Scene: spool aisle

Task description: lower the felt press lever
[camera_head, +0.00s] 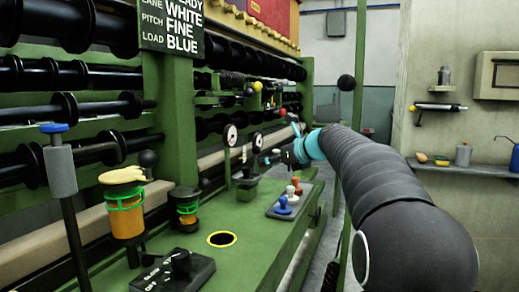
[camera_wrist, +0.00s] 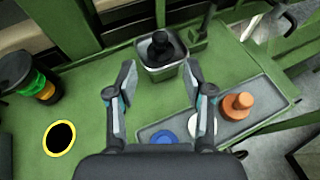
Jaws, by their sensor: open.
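No lever is labelled as the felt press lever, and I cannot tell which one it is. My gripper (camera_head: 283,156) is small there, above the green bench (camera_head: 228,262). In the wrist view, my gripper (camera_wrist: 159,78) is open with nothing between its fingers. Beyond the fingertips a black rounded knob (camera_wrist: 160,44) stands in a square grey-green cup (camera_wrist: 164,73), apart from them.
A yellow-rimmed hole (camera_wrist: 59,138) and an orange-green jar (camera_wrist: 44,90) lie left. A black control box (camera_head: 172,274) is at the bench front. Spool rods fill the left.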

